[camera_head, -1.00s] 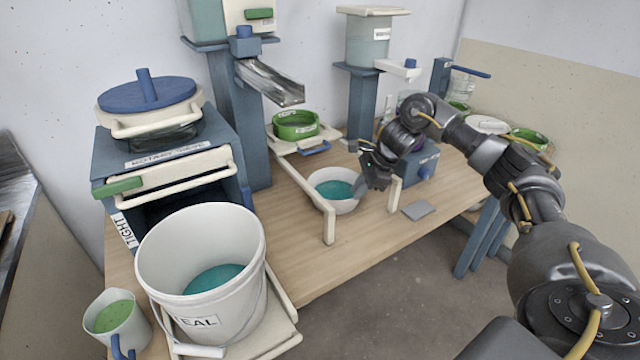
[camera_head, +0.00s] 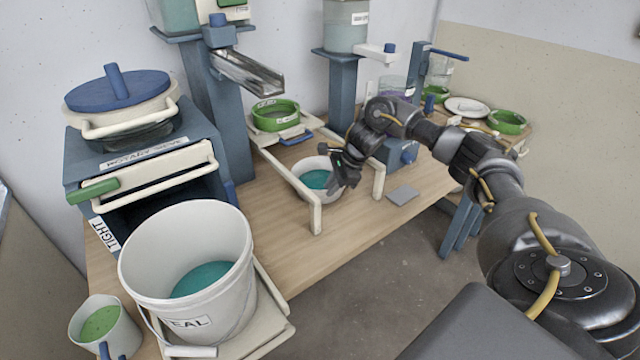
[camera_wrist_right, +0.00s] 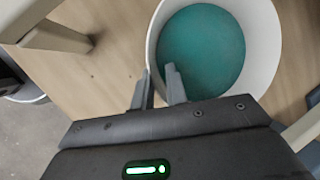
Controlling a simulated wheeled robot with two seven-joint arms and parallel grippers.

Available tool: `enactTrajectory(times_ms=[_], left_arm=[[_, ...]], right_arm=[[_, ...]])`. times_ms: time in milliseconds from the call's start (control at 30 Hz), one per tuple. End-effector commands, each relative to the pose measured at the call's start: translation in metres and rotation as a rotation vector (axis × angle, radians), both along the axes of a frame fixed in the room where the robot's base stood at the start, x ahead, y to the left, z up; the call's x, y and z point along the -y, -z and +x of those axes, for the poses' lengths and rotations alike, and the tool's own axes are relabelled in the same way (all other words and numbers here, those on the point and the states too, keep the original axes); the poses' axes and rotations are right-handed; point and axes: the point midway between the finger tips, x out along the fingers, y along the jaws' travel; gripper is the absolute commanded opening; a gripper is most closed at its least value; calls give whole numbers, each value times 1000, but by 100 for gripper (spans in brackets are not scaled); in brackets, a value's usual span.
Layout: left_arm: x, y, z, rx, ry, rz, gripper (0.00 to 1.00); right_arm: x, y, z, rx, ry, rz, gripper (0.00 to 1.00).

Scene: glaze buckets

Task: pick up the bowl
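The bowl (camera_head: 304,190) is white with teal glaze inside. In the right wrist view the bowl (camera_wrist_right: 270,45) fills the top centre-right. My right gripper (camera_head: 334,183) is at the bowl's right side in the head view and partly covers it. In the right wrist view the two fingers of my right gripper (camera_wrist_right: 159,80) stand apart at the bowl's near rim, with the rim about between them. I cannot tell whether they touch it. My left gripper is not in view.
A cream frame (camera_head: 316,218) has legs on both sides of the bowl. A big white bucket (camera_head: 185,250) with teal glaze stands at front left, beside a jug (camera_head: 105,325) of green liquid. A green-rimmed sieve (camera_head: 275,118) sits behind. A grey tile (camera_head: 403,195) lies to the right.

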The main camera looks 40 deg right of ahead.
Motion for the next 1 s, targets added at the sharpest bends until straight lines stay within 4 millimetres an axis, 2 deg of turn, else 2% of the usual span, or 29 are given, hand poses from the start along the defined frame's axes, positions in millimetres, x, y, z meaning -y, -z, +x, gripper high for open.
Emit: enactTrajectory(times_ms=[133,333,567,600,700,1000], left_arm=[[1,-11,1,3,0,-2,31],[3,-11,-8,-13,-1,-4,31],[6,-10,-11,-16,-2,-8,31],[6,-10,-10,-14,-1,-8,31],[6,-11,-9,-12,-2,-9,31],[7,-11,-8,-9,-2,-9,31]], right_arm=[[-10,19,5,-6,0,2,14],[-15,40,13,-2,0,1,14],[-15,42,14,-1,0,0,14],[-15,42,14,-1,0,0,13],[-15,42,14,-1,0,0,0],[-15,41,14,0,0,0,0]])
